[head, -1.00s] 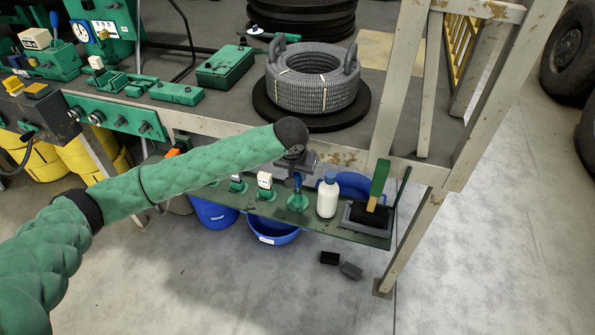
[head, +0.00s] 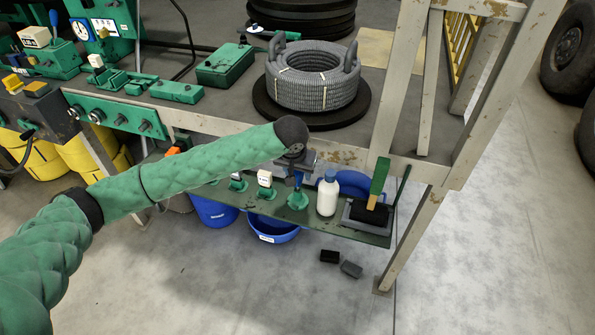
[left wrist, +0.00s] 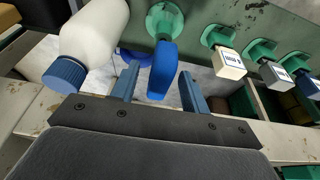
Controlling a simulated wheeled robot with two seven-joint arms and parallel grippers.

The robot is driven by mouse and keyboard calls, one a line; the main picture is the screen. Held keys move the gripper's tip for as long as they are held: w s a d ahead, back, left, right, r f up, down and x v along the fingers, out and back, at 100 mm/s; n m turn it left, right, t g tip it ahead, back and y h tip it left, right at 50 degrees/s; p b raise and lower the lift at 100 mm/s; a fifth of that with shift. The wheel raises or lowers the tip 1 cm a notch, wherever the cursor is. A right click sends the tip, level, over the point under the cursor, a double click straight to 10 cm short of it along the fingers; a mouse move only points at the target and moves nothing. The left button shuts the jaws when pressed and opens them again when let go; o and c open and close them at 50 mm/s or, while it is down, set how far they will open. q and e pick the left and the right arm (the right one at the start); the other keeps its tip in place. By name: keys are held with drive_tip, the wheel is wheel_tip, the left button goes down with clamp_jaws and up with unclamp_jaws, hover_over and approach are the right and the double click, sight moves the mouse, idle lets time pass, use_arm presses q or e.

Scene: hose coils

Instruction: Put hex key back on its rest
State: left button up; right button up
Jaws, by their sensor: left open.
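A blue-handled tool, which I take to be the hex key, stands at a round green rest (left wrist: 165,20) on the low green shelf. Its blue handle (left wrist: 163,68) lies between the fingers of my left gripper (left wrist: 160,88) in the left wrist view. The fingers are apart, with a gap on each side of the handle. In the head view my left gripper (head: 299,172) hangs over the shelf beside the white bottle, and the green rest (head: 298,201) shows below it. The tool's lower part and its contact with the rest are hidden. My right gripper is out of view.
A white bottle (head: 327,197) with a blue cap stands close to the gripper. Other green holders with tagged tools (head: 265,179) line the shelf. A tray with a green-handled brush (head: 378,180) is at the right. The bench edge (head: 345,160) runs just behind.

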use_arm(q)
drive_tip(key=shift+r, duration=0.1)
drive_tip(key=shift+b+v, duration=0.7)
drive_tip(key=shift+v, duration=0.6)
drive_tip(key=shift+b+v, duration=0.75)
drive_tip(key=shift+v, duration=1.7)
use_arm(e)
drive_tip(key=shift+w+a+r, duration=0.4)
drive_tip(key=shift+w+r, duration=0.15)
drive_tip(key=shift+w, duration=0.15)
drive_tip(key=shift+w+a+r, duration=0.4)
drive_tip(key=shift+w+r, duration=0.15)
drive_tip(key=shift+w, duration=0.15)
